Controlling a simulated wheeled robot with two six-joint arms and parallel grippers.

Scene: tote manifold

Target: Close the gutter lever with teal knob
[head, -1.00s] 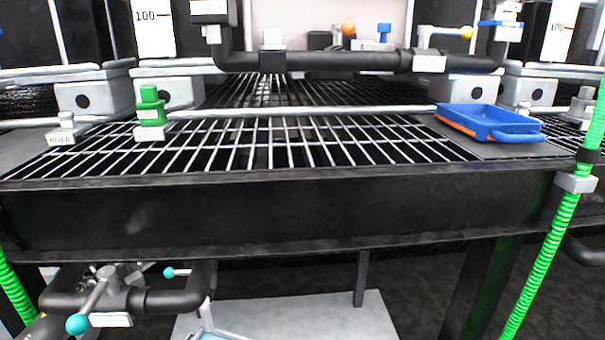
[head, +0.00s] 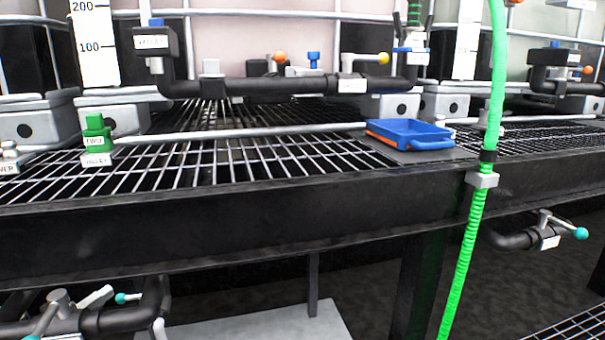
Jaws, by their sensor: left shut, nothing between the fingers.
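Three teal knobs show in the head view. A small teal knob (head: 120,298) sits at the lower left, by a dark pipe under the bench. A grey lever (head: 43,320) beside it runs down out of the picture. Another teal knob (head: 581,233) ends a grey lever (head: 560,222) on a pipe at the right. I cannot read which label says gutter. My right gripper does not show.
A black bench with a grating (head: 230,165) fills the middle. A blue tray (head: 410,134) and a green valve (head: 97,135) are on it. A green hose (head: 465,265) hangs in front at right.

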